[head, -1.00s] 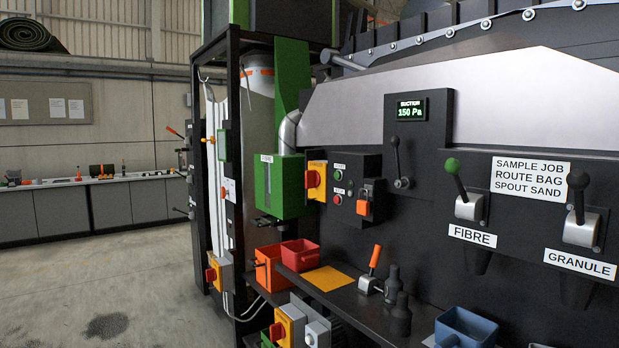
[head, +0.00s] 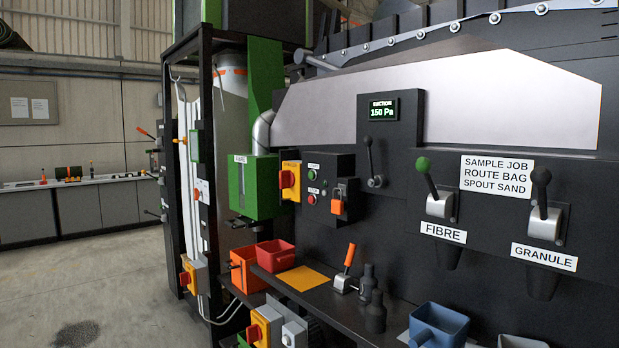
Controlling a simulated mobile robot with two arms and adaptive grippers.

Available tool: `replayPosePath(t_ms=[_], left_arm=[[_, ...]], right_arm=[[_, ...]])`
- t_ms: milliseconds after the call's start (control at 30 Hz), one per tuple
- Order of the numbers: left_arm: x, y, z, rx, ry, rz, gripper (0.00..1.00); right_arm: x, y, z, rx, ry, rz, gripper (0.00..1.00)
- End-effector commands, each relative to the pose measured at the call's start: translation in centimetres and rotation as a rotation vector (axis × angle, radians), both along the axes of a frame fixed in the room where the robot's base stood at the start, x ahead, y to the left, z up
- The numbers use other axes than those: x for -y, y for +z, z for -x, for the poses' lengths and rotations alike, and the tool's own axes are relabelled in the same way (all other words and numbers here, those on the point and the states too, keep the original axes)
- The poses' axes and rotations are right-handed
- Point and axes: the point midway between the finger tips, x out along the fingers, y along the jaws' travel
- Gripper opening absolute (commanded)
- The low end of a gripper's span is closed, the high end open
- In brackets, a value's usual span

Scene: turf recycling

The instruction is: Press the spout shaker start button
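A black control box (head: 338,168) on the dark machine front carries a green button (head: 312,174) above a red button (head: 311,199), each under a small white label too small to read surely. An orange padlock-like piece (head: 337,206) hangs at its right side. A yellow panel with a red rotary switch (head: 289,181) is just left of the box. I cannot tell from lettering which button is the spout shaker start. Neither of my grippers shows in the head view.
Below, a dark shelf (head: 325,308) holds a red bin (head: 275,254), a yellow sheet (head: 304,277), an orange-handled clamp (head: 346,270) and a blue bin (head: 437,326). FIBRE (head: 440,203) and GRANULE (head: 545,220) levers are at right. Open floor (head: 100,290) lies left.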

Motion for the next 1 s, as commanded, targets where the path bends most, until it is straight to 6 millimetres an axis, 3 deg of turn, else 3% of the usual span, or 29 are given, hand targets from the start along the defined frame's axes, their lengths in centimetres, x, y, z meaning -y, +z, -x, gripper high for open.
replayPosePath(t_ms=[267, 1000], left_arm=[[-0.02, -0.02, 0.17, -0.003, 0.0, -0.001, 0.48], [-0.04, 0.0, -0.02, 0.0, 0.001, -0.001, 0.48]], right_arm=[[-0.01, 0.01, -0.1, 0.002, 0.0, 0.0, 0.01], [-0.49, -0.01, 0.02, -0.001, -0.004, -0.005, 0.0]])
